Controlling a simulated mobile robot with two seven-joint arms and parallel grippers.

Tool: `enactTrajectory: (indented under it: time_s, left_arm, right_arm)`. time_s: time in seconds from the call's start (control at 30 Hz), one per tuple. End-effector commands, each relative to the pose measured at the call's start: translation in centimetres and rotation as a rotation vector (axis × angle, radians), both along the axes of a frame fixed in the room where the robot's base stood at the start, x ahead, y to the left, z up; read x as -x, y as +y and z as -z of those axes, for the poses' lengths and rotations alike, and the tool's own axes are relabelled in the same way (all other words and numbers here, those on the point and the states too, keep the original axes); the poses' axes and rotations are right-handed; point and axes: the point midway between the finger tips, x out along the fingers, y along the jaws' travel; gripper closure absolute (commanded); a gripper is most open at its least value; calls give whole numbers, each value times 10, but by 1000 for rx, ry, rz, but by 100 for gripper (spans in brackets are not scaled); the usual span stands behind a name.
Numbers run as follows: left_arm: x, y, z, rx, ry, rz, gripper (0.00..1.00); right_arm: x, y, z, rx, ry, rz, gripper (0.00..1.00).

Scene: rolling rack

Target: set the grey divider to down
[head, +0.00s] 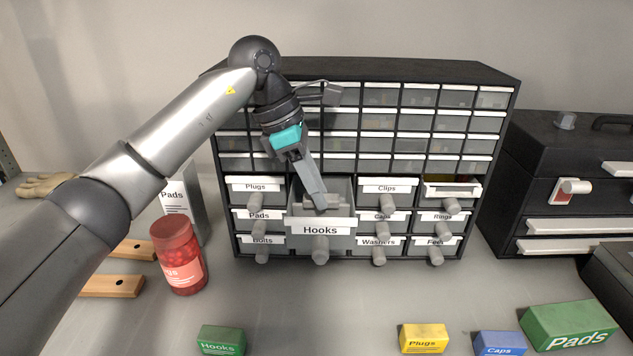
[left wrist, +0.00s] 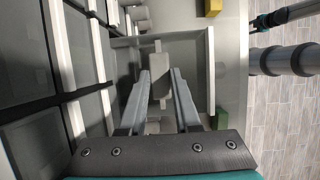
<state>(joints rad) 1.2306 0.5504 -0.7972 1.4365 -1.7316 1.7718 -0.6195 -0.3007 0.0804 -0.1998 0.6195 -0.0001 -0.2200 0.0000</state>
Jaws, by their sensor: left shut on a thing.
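The Hooks drawer (head: 321,230) is pulled out from the dark cabinet, its label facing front. The grey divider (head: 342,200) is inside it, partly hidden by my fingers; it also shows in the left wrist view (left wrist: 157,66) as a pale grey block with a narrow tab. My left gripper (head: 320,204) reaches down into the drawer from above and is shut on the divider. In the left wrist view its two fingers (left wrist: 160,82) lie on either side of the block. I cannot tell the divider's exact tilt. My right gripper (left wrist: 260,22) shows only small at the upper right.
Closed labelled drawers with knobs surround the open one; one slot at upper right (head: 452,190) looks partly open. A red jar (head: 177,262) and a Pads box (head: 183,200) stand left. Small boxes, including a yellow one (head: 424,338), lie in front. A black toolbox (head: 550,170) stands right.

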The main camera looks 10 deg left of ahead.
Motion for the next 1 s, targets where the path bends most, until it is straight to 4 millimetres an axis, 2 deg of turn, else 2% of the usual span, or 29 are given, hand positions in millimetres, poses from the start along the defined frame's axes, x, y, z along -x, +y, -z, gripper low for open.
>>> enactTrajectory:
  time_s: [0.03,0.07,0.37,0.4,0.63,1.0]
  left_arm:
    - [0,0,10,-2,3,0,100]
    - [0,0,12,-1,1,-1,100]
    - [1,0,13,-3,6,0,100]
    - [1,0,14,-3,6,0,64]
    - [1,0,12,-1,3,0,38]
    - [0,3,5,0,0,-1,38]
  right_arm:
    - [0,0,7,0,0,0,50]
    - [0,0,8,0,0,0,50]
    - [0,0,6,0,0,0,50]
    - [0,0,6,0,0,0,50]
    - [0,0,6,0,-1,0,50]
    - [0,0,7,0,-1,0,50]
